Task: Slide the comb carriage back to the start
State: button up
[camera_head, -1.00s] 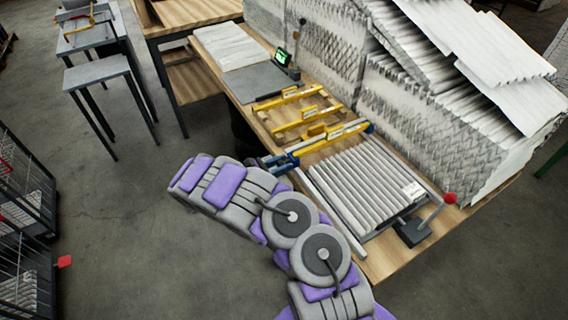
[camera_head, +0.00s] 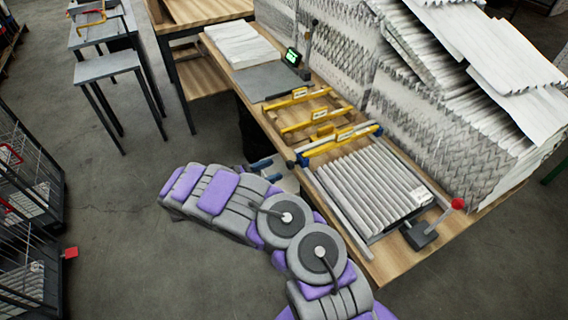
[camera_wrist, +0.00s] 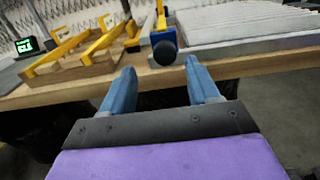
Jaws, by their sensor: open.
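The comb carriage (camera_head: 340,143) is a blue and yellow bar across the workbench. It lies along the near-left edge of a pleated white filter (camera_head: 372,185). Its round black knob (camera_head: 290,164) sticks out past the bench's front edge. In the wrist view the knob (camera_wrist: 163,53) appears just beyond and between the tips of my gripper (camera_wrist: 160,76). The blue fingers are apart with nothing between them. In the head view my gripper (camera_head: 266,170) is off the bench's front side, a small gap from the knob. My arm hides part of the bench edge.
Yellow combs (camera_head: 308,117) on wooden strips lie left of the carriage, beside a grey plate (camera_head: 268,80) and a small green-lit screen (camera_head: 292,56). A red-knobbed lever (camera_head: 457,204) stands at the right. Stacked pleated filters (camera_head: 450,120) fill the back.

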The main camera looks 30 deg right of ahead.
jog(key=a+p, duration=0.1)
jog(key=a, duration=1)
jog(key=shift+s+a, duration=0.15)
jog(key=shift+a, duration=0.1)
jog(key=shift+d, duration=0.1)
